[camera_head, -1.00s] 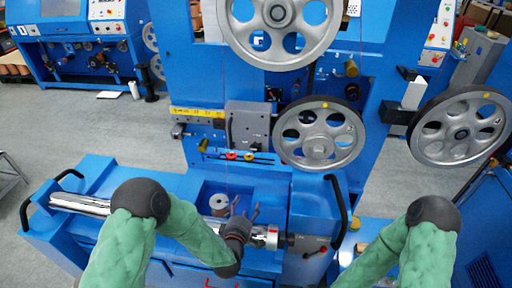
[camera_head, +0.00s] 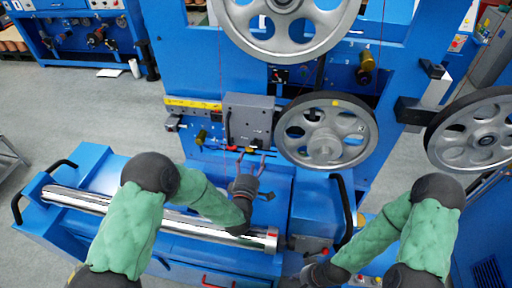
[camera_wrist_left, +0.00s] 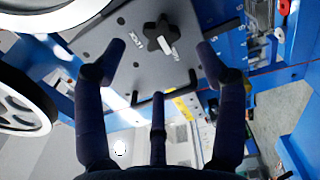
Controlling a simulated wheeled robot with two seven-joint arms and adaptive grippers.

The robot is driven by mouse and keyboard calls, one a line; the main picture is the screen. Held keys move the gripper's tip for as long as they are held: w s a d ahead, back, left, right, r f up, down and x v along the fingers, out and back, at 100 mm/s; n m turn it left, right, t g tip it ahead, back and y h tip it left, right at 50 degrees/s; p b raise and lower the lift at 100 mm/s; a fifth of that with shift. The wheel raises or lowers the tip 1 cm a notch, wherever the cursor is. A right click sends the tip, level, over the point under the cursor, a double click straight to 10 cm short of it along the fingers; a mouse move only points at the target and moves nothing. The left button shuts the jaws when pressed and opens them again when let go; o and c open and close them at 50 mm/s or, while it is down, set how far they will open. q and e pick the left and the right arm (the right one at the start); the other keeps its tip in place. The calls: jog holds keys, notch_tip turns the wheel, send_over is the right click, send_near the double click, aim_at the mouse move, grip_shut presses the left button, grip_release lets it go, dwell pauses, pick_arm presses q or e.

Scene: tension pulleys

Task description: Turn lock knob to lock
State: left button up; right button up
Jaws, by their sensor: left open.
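The lock knob (camera_wrist_left: 160,38) is a black, star-shaped knob with a pale bar across its middle. In the head view the grey plate (camera_head: 249,112) is on the blue machine; the knob is too small to make out there. My left gripper (camera_head: 250,158) is just below the plate, fingers pointing up at it. In the left wrist view its fingers (camera_wrist_left: 150,62) are spread, empty and apart from the knob. My right gripper (camera_head: 320,274) is low, its fingers unclear.
A large spoked wheel (camera_head: 326,132) stands right of the plate, another (camera_head: 285,22) above. A third wheel (camera_head: 476,130) is at the far right. A shiny roller (camera_head: 100,203) lies along the blue bench below. A yellow strip (camera_head: 192,103) is left of the plate.

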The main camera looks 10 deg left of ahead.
aim_at(256, 147)
pick_arm(q)
jog(key=w, duration=0.7)
jog(key=shift+w, duration=0.1)
jog(key=shift+f, duration=0.1)
jog(key=c, duration=1.2)
